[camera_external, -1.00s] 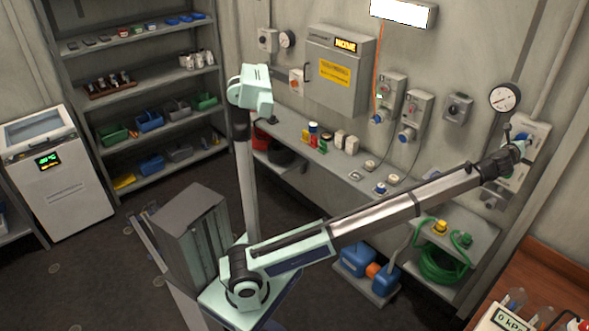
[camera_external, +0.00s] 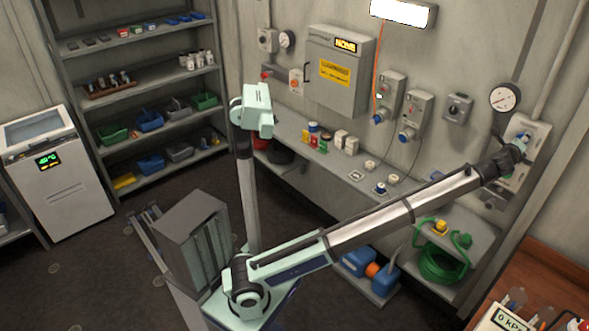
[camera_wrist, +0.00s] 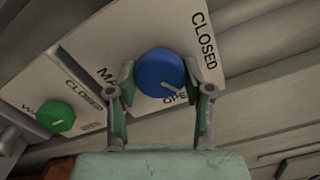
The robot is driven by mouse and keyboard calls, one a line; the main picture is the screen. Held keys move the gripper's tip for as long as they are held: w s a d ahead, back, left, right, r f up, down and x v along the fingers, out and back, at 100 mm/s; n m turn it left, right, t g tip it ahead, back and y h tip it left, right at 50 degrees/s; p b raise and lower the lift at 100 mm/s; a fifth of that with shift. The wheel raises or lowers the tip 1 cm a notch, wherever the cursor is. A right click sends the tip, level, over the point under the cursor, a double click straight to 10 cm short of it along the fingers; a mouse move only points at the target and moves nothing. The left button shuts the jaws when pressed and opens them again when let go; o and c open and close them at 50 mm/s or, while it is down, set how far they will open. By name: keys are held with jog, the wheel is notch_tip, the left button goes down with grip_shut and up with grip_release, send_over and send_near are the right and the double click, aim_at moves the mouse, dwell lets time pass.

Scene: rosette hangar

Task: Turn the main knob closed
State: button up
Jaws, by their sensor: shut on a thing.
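The main knob (camera_wrist: 158,74) is a round blue knob on a white wall plate (camera_wrist: 118,38). In the wrist view it sits between the two fingers of my gripper (camera_wrist: 160,78), which are shut on its sides. Its white pointer mark points down and right, close to the printed OPEN label, which a finger partly covers. The CLOSED label (camera_wrist: 203,40) is at the upper right of the plate. In the external view my gripper (camera_external: 521,145) is at the wall panel (camera_external: 539,133) on the right, and the main knob is hidden there.
A green knob (camera_wrist: 55,116) with its own CLOSED and OPEN labels is on a plate to the left. A round gauge (camera_external: 504,97) hangs left of the panel. Below are a shelf with a green hose (camera_external: 440,265) and a wooden table (camera_external: 545,262).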

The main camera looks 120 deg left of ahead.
jog(key=n+b, duration=0.6)
jog(key=shift+f, duration=0.1)
jog(key=n+b, duration=0.4)
jog(key=n, duration=0.1)
jog(key=shift+r, duration=0.25)
jog(key=shift+n+b, duration=0.3)
jog(key=shift+n, duration=0.1)
jog(key=o, duration=1.2)
jog(key=shift+c, duration=0.2)
jog(key=v, duration=1.2)
